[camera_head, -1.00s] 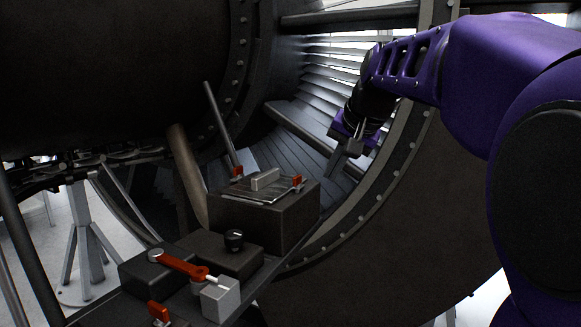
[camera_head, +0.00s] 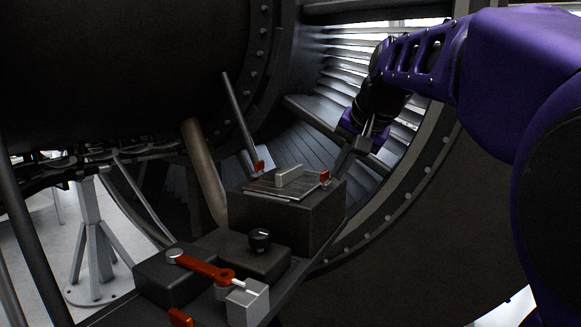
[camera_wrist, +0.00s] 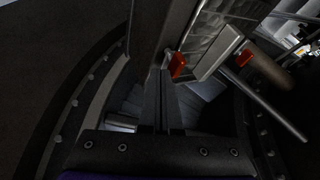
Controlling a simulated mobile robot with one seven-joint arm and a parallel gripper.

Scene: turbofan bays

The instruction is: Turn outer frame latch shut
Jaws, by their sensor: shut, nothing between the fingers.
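A framed plate (camera_head: 268,187) with a pale grey bar handle (camera_head: 289,176) lies on top of a dark box (camera_head: 285,218). A red latch (camera_head: 324,176) stands at its right edge, and a second red latch (camera_head: 258,167) at its far left edge. My gripper (camera_head: 345,160) points down just behind and right of the right latch. In the wrist view my gripper (camera_wrist: 161,74) has its fingers together and empty. The right latch (camera_wrist: 177,66) is just right of the fingertips; I cannot tell whether they touch. The other latch (camera_wrist: 244,58) is farther right.
A long thin rod (camera_head: 239,112) rises behind the box. The curved, bolted engine casing (camera_head: 418,177) is close to my arm on the right. In front are a black knob (camera_head: 260,240), a red lever (camera_head: 207,268) and a pale block (camera_head: 247,301).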

